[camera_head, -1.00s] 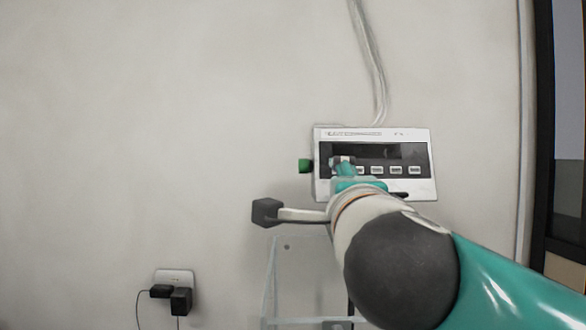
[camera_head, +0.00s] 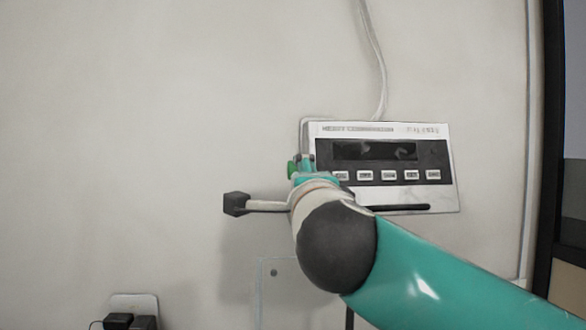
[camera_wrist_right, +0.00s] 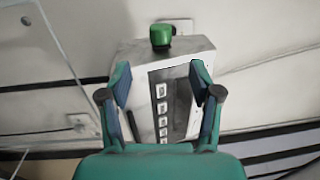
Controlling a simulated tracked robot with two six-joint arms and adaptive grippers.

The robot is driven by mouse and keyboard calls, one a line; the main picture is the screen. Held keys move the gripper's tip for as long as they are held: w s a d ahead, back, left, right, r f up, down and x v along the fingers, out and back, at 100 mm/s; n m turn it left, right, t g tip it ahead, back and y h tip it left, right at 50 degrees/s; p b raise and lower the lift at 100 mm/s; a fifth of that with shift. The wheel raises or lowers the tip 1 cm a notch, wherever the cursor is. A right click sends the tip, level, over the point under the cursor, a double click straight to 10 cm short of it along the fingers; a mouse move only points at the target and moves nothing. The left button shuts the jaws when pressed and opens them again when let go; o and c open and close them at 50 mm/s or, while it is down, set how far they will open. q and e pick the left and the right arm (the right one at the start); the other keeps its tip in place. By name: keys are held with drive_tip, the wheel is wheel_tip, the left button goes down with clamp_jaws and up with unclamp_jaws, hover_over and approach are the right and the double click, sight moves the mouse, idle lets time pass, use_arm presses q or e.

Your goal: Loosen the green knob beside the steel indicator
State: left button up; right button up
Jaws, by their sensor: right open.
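The steel indicator (camera_head: 438,190), a pale box with a dark display and a row of buttons, is on the wall at the right of the head view. It also shows in the right wrist view (camera_wrist_right: 200,46). The green knob (camera_head: 292,170) is at its left side, partly hidden by my right gripper (camera_head: 304,172). In the wrist view the knob (camera_wrist_right: 161,35) stands past the fingertips, roughly midway between their lines. My right gripper (camera_wrist_right: 160,78) is open and empty, its fingers apart in front of the indicator. My left gripper is not in view.
A pale cable (camera_head: 375,62) runs up the wall from the indicator. A clear panel (camera_head: 287,295) stands below it. A wall socket with black plugs (camera_head: 118,321) is at the lower left.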

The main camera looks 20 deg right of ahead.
drive_tip(key=p+x, duration=0.4)
drive_tip(key=x, duration=0.8)
drive_tip(key=shift+d, duration=0.1)
